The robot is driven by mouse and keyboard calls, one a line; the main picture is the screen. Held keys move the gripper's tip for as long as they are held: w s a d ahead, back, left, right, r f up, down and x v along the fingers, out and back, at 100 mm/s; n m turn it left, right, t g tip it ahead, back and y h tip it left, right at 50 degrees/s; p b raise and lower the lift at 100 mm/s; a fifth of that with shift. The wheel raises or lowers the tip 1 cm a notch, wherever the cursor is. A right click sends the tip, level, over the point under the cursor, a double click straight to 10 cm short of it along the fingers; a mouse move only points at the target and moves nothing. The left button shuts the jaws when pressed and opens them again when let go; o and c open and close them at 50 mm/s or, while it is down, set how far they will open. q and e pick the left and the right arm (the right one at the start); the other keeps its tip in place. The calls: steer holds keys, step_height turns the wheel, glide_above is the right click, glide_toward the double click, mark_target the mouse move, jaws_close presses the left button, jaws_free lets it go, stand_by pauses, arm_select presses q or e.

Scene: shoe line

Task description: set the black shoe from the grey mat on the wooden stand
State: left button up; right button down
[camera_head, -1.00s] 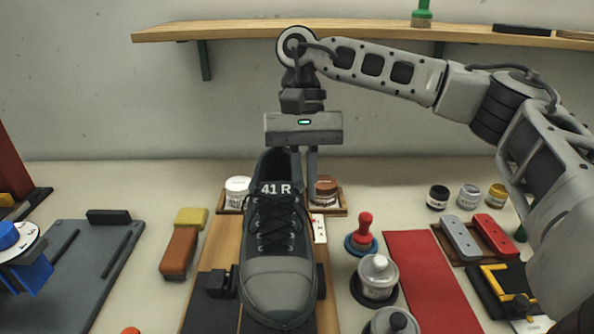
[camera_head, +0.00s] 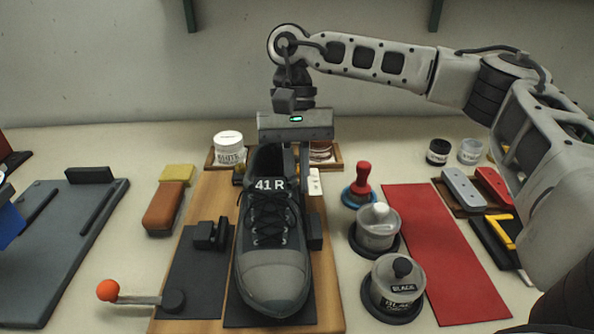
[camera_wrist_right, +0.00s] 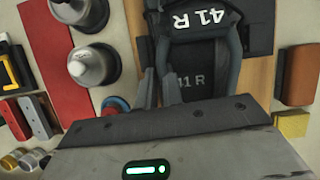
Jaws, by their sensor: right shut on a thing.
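The black shoe (camera_head: 272,235), marked 41 R, points its toe toward me over the wooden stand (camera_head: 205,205) in the head view. My right gripper (camera_head: 293,165) is shut on the shoe's collar at the heel end. In the right wrist view the gripper's fingers (camera_wrist_right: 160,88) sit at the shoe's edge, beside its 41 R label (camera_wrist_right: 192,82). The shoe lies above the dark plate (camera_head: 240,318) of the stand; I cannot tell whether the sole touches it. The grey mat (camera_head: 60,240) at the left holds no shoe in the part I see. My left gripper is not in view.
A black clamp (camera_head: 210,235) and an orange-knobbed lever (camera_head: 108,290) are left of the shoe. Lidded jars (camera_head: 376,230) stand close on the right, beside a red mat (camera_head: 440,250). A white jar (camera_head: 229,148) stands behind. A brown brush (camera_head: 165,207) lies left.

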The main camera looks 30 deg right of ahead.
steer(key=shift+f, duration=0.1)
steer(key=shift+f, duration=0.15)
stand_by(0.4)
steer(key=shift+f+b, duration=0.25)
steer(key=shift+b, duration=0.1)
steer(key=c, duration=1.5)
jaws_free()
